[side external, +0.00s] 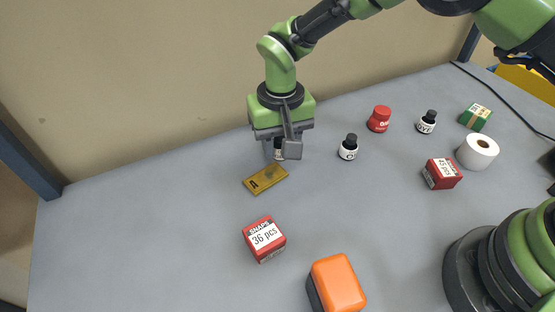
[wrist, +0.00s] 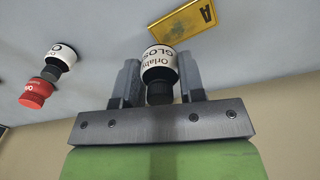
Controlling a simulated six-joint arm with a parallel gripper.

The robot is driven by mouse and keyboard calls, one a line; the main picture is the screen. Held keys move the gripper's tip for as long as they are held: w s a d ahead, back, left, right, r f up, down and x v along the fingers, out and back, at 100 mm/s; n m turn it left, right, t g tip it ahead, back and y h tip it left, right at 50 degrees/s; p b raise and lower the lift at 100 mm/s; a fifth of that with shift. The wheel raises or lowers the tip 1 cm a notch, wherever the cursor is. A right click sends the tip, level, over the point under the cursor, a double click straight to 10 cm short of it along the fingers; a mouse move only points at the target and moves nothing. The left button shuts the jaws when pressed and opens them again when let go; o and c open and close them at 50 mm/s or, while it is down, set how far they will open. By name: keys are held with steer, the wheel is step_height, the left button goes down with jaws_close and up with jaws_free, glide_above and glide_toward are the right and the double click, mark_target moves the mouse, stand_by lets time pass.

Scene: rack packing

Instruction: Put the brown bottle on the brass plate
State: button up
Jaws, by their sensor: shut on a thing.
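A small bottle with a white label and dark cap (wrist: 160,66) is between the fingers of my gripper (wrist: 158,78). A thin brownish edge shows at its far end in the wrist view. In the side view, my gripper (side external: 285,150) is shut on it and hides most of it; a bit of white label (side external: 277,154) shows. The brass plate (side external: 266,180), marked "A", lies flat on the table in front of my gripper. It also shows beyond the bottle in the wrist view (wrist: 183,28). The bottle appears to be apart from the plate.
Two dark-capped bottles (side external: 348,148) (side external: 427,122) and a red jar (side external: 379,119) stand to the right. Red boxes (side external: 264,239) (side external: 442,173), an orange-topped block (side external: 338,285), a white roll (side external: 478,152) and a green box (side external: 475,117) are around. The table left of the plate is clear.

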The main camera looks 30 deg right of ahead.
mark_target(280, 171)
steer(key=shift+f, duration=2.25)
steer(key=o, duration=0.9)
steer(key=shift+f, duration=0.1)
step_height(280, 171, up, 12)
steer(key=shift+r, duration=0.15)
